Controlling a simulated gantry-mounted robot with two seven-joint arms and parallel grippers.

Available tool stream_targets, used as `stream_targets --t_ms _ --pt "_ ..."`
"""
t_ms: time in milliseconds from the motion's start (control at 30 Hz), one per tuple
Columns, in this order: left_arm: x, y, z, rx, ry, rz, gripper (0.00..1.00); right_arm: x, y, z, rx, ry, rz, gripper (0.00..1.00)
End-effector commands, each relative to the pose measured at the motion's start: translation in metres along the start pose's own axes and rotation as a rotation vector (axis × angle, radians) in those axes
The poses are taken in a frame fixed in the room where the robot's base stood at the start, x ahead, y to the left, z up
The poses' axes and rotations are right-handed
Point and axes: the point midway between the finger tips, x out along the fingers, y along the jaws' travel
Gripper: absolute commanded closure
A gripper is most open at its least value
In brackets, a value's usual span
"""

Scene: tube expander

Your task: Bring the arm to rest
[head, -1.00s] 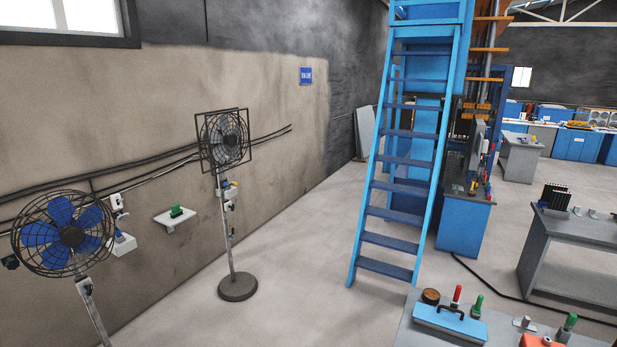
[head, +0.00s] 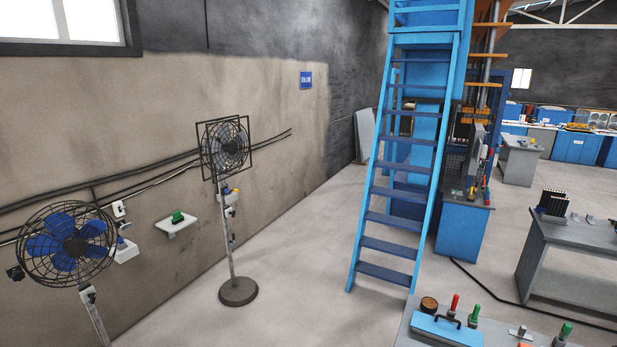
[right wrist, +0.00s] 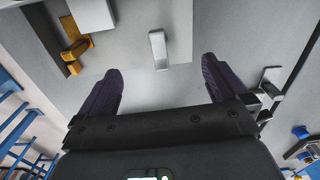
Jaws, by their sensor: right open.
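My right gripper (right wrist: 160,82) shows in the right wrist view with its two dark fingers spread wide apart. It is open, and nothing sits between the fingers. A pale grey surface fills the space beyond the fingertips, with a small light metal block (right wrist: 158,49) on it. I cannot tell how far the fingers are from that surface. Neither of my arms shows in the head view, and my left gripper is out of view.
Two fans (head: 68,243) (head: 226,147) stand along the left wall. Open floor lies between.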

Motion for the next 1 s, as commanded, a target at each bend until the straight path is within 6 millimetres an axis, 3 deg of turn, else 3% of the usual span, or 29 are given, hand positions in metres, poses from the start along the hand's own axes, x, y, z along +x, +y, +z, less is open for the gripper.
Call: stream_targets --t_ms 100,467,633,833,933,1000 --pt "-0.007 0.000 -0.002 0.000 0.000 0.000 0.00 -0.010 0.001 0.000 -0.001 0.000 0.001 0.00" --pt "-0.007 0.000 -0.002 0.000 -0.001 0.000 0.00 -0.011 0.001 0.000 -0.003 0.000 0.000 0.00" --pt "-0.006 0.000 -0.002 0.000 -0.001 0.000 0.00 -0.018 -0.001 -0.010 -0.067 0.027 -0.025 0.00" --pt "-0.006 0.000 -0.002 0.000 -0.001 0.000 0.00 -0.051 0.000 -0.023 -0.375 0.123 -0.105 0.00" --pt "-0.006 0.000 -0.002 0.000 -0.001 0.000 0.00 -0.077 0.009 -0.011 -0.633 0.180 -0.146 0.00" --pt "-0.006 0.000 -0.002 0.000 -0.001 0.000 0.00 -0.096 0.022 0.007 -0.838 0.214 -0.167 0.00"
